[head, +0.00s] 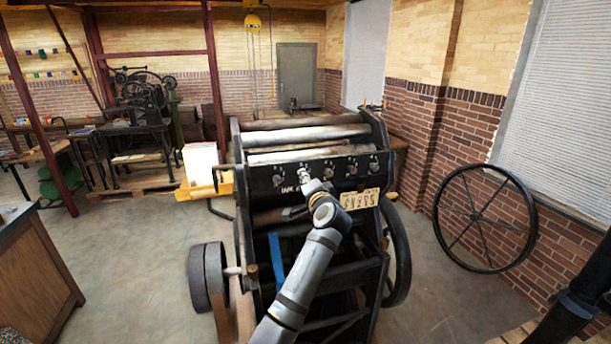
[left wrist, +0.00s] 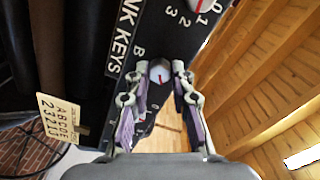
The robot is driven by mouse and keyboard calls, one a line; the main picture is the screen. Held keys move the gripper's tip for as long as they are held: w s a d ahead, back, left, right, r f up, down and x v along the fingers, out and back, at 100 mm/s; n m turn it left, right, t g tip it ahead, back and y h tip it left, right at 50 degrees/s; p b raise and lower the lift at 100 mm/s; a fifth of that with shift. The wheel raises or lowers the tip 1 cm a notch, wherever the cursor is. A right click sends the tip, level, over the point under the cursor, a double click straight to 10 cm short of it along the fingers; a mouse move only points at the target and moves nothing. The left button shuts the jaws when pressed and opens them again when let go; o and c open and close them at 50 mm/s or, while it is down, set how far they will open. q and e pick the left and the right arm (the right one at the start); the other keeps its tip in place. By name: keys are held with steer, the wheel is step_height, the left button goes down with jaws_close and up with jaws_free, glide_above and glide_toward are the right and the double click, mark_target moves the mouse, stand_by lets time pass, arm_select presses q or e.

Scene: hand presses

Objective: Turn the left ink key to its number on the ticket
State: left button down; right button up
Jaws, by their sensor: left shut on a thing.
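The dark ink-key panel (head: 264,184) of the press carries a row of round keys. My left gripper (head: 305,182) reaches its front and is shut on the second key from the left. In the left wrist view this white key (left wrist: 160,72) with a red pointer line sits between the fingertips of the left gripper (left wrist: 158,70), beside a letter B. Its number scale is hidden. The leftmost key (head: 278,180) is free, left of the gripper. My right gripper is out of view.
The press has a large dark wheel (head: 397,252) on its right side. A loose spoked wheel (head: 485,218) leans on the brick wall. A wooden cabinet (head: 35,265) stands at the left. The floor between cabinet and press is clear.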

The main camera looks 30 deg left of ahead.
arm_select(q)
steer(key=shift+f+m+g+y+p, duration=0.15)
steer(key=shift+m+p, duration=0.65)
steer(key=shift+m, duration=2.3)
steer(key=shift+r+m+g+y+p, duration=0.2)
steer(key=shift+m+p, duration=0.6)
steer(key=shift+m, duration=2.3)
steer(key=shift+f, duration=0.2)
steer(key=c, duration=1.1)
jaws_free()
steer(key=shift+c, duration=0.2)
steer(key=shift+r, duration=0.1)
steer(key=v, duration=0.7)
steer(key=shift+d, duration=0.3)
